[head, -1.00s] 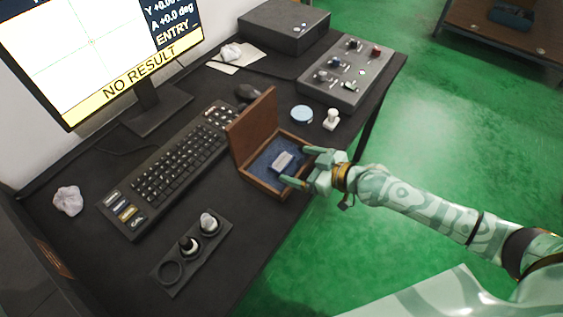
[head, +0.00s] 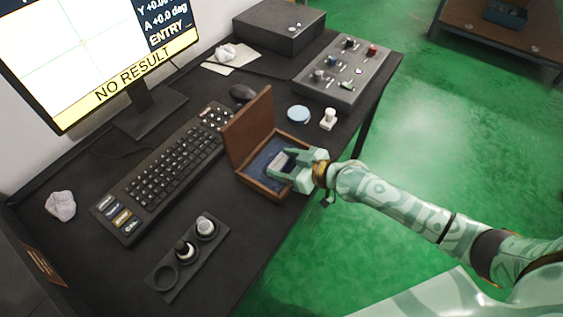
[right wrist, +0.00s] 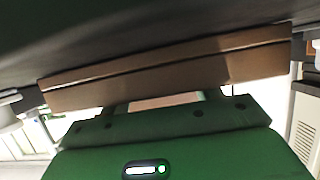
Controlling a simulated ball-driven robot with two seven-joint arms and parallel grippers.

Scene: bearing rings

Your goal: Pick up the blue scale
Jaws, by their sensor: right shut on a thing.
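An open wooden box (head: 243,178) with a blue lining stands near the desk's front edge, its lid raised on the left. A small pale grey-blue block, seemingly the scale (head: 277,161), is in the box. My right gripper (head: 281,163) reaches into the box from the right and is shut on the block, one finger on each side. The fingers hide part of the block, and I cannot tell whether it is lifted off the lining. In the right wrist view the box's brown wood (right wrist: 170,68) spans the picture beyond my green gripper; the block is not clear there. My left gripper is out of view.
A pale blue disc (head: 299,115) and a white stamp-like piece (head: 328,118) stand behind the box. A control box (head: 343,72), mouse (head: 242,93), keyboard (head: 165,170) and holder with small bottles (head: 187,258) surround it. The desk's front edge is close by.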

